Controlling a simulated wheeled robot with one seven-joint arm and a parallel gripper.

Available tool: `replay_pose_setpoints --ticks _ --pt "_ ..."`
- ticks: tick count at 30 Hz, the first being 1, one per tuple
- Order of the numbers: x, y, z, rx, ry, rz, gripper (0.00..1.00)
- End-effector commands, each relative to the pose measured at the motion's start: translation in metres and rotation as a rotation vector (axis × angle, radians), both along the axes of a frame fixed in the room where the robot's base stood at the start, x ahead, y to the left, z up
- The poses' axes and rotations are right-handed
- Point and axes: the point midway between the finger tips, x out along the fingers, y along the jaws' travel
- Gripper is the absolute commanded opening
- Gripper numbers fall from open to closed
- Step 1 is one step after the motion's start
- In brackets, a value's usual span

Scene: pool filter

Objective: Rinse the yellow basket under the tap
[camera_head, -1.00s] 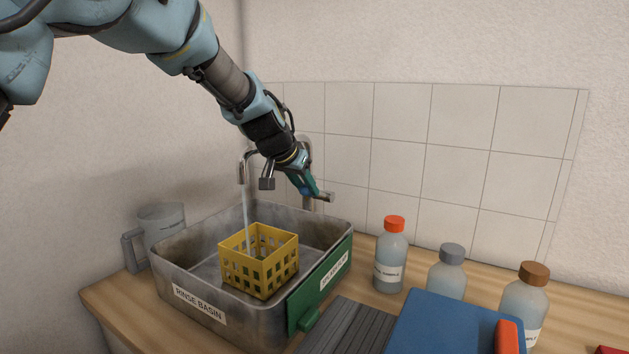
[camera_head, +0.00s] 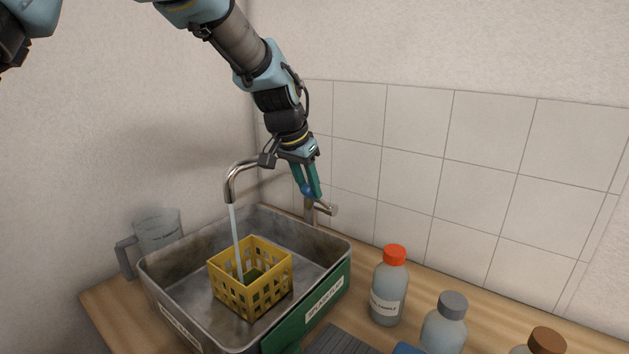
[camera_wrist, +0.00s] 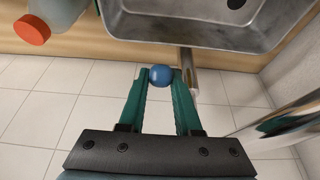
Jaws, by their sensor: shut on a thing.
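The yellow basket (camera_head: 250,277) sits upright inside the grey metal rinse basin (camera_head: 319,238). Something dark green shows inside the basket. Water runs from the tap (camera_head: 236,178) in a thin stream down into the basket. My gripper (camera_head: 309,189) is behind the basin at the tap's base, apart from the basket. Its green fingers are shut on a blue ball-shaped knob (camera_wrist: 161,75) beside the metal tap handle (camera_wrist: 188,72), seen in the wrist view. The knob is partly hidden by the fingers in the head view.
A grey jug (camera_head: 157,231) stands left of the basin. A red-capped bottle (camera_head: 389,287), a grey-capped bottle (camera_head: 446,325) and a brown-capped bottle (camera_head: 541,343) stand on the wooden counter to the right. A green labelled panel (camera_head: 325,312) is on the basin's right side. The tiled wall (camera_head: 420,165) is close behind.

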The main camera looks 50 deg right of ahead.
Motion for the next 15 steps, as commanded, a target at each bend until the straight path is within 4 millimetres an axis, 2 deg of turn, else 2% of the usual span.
replay_pose_setpoints --ticks 5,6,13,15 --pt "-0.0005 -0.0009 0.0006 -0.003 0.000 0.000 0.00" --pt "-0.0004 -0.0009 0.0006 -0.003 0.000 0.000 0.35" --pt "-0.0001 -0.0006 0.0002 -0.002 0.000 0.000 0.60" --pt "-0.0001 -0.0005 0.0001 -0.002 0.000 0.000 0.62"
